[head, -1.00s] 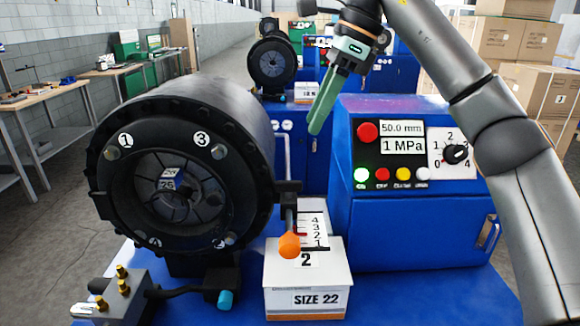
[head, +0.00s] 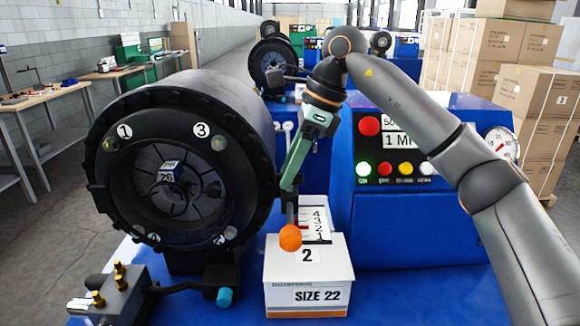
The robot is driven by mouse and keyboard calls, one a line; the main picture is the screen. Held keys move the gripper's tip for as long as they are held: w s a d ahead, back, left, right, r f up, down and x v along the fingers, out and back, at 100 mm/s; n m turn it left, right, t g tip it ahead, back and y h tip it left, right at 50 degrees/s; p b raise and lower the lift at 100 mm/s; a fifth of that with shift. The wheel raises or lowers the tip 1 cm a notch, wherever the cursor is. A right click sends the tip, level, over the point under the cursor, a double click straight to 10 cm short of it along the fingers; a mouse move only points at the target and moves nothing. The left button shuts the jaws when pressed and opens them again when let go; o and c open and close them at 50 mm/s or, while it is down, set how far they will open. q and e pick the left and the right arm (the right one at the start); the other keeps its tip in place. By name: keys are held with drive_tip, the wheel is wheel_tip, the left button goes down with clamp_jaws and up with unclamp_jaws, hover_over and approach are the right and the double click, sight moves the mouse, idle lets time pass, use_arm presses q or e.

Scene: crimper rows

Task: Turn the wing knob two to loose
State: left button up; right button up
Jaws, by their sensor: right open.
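The black round crimper head (head: 160,115) fills the left side of the head view. Its front ring carries small pale knobs beside the numbers 1, 3, 4 and 2. The knob by the 2 (head: 230,233) is at the lower right of the ring; it is too small to tell how its wings stand. My right gripper (head: 288,186) points down beside the ring's right edge, above and to the right of that knob. Its green fingers are open and seen nearly edge-on, with nothing visible between them. My left gripper is not in view.
An orange ball handle (head: 290,238) hangs below my right gripper, beside a 1-to-4 scale. A white box (head: 308,275) marked SIZE 22 stands under it. A blue control cabinet (head: 400,225) is at right. A block with brass fittings (head: 112,300) is at lower left.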

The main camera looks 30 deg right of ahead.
clamp_jaws()
drive_tip(key=shift+r, duration=0.1)
idle(0.5)
